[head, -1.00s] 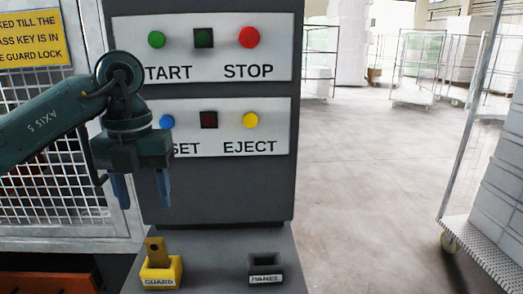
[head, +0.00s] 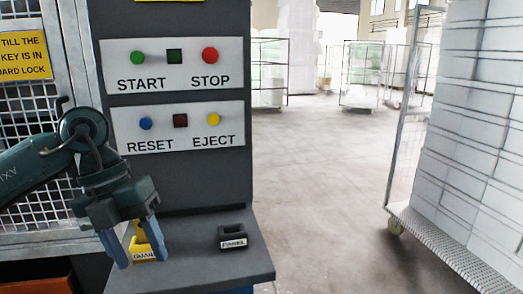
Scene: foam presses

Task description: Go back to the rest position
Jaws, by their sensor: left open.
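My left gripper (head: 141,263) hangs at the lower left, fingers pointing down, open with a gap between its two blue fingers. In the picture it overlaps the yellow GUARD block (head: 144,255) on the grey shelf. The fingers partly hide this block and the yellow key (head: 140,232) standing in it. Nothing shows held between the fingers; whether they touch the block I cannot tell. My right gripper is not in view.
The black PANEL block (head: 233,238) sits empty on the shelf (head: 195,268). Behind it stands the control panel (head: 178,182) with its buttons. A mesh guard (head: 25,215) is at left. A loaded trolley (head: 470,150) stands at right; open floor (head: 310,190) lies between.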

